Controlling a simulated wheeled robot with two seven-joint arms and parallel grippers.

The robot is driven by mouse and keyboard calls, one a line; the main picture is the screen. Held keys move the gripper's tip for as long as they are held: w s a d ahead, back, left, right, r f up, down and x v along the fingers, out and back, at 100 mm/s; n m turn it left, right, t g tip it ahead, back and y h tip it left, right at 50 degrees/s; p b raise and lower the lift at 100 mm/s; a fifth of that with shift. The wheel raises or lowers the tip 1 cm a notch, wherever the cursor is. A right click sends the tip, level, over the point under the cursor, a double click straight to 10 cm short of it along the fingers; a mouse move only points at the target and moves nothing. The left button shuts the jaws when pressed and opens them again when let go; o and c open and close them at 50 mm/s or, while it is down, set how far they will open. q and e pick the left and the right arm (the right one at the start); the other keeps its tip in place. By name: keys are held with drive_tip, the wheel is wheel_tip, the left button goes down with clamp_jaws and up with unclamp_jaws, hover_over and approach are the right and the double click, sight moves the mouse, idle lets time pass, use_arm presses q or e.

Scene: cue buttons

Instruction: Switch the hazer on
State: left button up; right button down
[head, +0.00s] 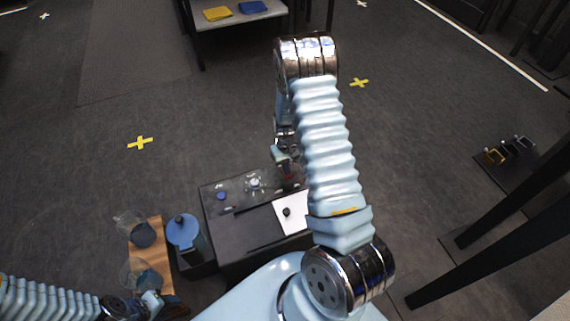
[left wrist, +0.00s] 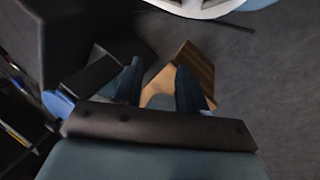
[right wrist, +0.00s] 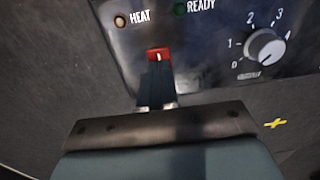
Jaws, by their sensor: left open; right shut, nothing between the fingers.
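The hazer's dark panel (right wrist: 200,75) fills the top of the right wrist view. It carries a small red switch (right wrist: 158,54), a HEAT lamp (right wrist: 119,21), a dark green READY lamp (right wrist: 180,9) and a silver knob (right wrist: 265,46) with a numbered scale. My right gripper (right wrist: 157,72) is shut and empty, its fingertips right at the near edge of the red switch; I cannot tell whether they touch. In the head view my right arm partly covers the panel. My left gripper (left wrist: 160,85) is open and empty, above a wooden board (left wrist: 190,68).
In the head view, the dark console (head: 235,225) bears a white card (head: 292,213). To its left are a blue-lidded container (head: 184,231) and a wooden board (head: 148,240) with clear cups. A table with yellow and blue cloths (head: 252,7) stands at the back. Open floor lies left.

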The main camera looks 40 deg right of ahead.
drive_tip(key=shift+s+a+r, duration=0.1)
drive_tip(key=shift+s, duration=0.15)
drive_tip(key=shift+w+r, duration=0.1)
drive_tip(key=shift+r, duration=0.2)
drive_tip(key=r+p, duration=0.2)
drive_tip(key=r, duration=0.1)
drive_tip(key=r+p, duration=0.1)
drive_tip(key=shift+w+r, duration=0.25)
drive_tip(key=shift+r, duration=0.05)
wheel_tip(320, 180, up, 9)
drive_tip(key=w, duration=0.1)
drive_tip(key=shift+d+f, duration=0.15)
drive_tip(key=shift+d, duration=0.1)
drive_tip(key=shift+s, duration=0.1)
